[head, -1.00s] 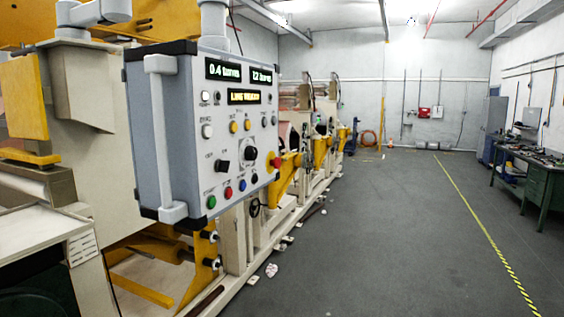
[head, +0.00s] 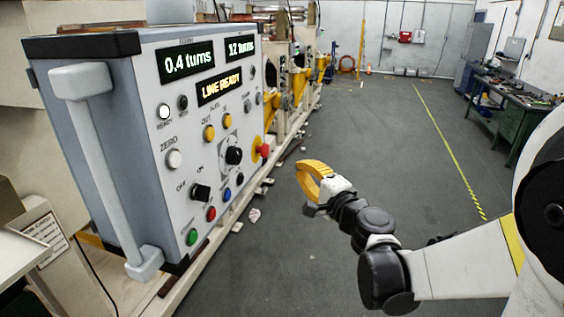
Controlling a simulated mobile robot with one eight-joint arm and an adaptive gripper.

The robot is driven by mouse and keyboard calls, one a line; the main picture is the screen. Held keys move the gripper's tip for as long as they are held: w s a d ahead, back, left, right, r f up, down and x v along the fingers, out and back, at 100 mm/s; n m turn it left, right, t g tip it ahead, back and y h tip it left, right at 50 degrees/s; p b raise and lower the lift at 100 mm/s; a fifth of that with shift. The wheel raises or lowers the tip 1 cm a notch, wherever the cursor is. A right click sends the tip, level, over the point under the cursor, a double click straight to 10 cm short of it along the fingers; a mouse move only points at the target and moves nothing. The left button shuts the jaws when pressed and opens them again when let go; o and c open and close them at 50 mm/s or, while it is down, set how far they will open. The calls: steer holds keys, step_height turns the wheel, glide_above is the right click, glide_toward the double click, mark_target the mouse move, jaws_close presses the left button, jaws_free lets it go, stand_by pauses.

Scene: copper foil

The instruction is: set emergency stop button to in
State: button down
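The emergency stop button (head: 264,150) is a red mushroom knob on a yellow base at the right edge of the grey control panel (head: 150,140). It stands out from the panel face; I cannot tell from this angle whether it is pressed. My gripper (head: 308,180), with yellow fingers, is in the air to the right of the panel and a little below the button in the picture. It appears apart from the button and touches nothing that I can see. The fingers are seen from the side, so their gap is unclear.
Other knobs and coloured buttons, such as a red one (head: 211,213), sit on the panel. A grey handle (head: 105,170) runs down its left side. Machinery (head: 300,80) stands behind it. The floor (head: 400,130) to the right is open up to a green workbench (head: 515,115).

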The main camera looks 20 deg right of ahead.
mark_target(267, 153)
steer(key=w+a, duration=0.4)
steer(key=w, duration=0.5)
steer(key=shift+a, duration=0.3)
steer(key=shift+w+a+b, duration=0.3)
steer(key=shift+w+a, duration=0.35)
steer(key=shift+a, duration=0.15)
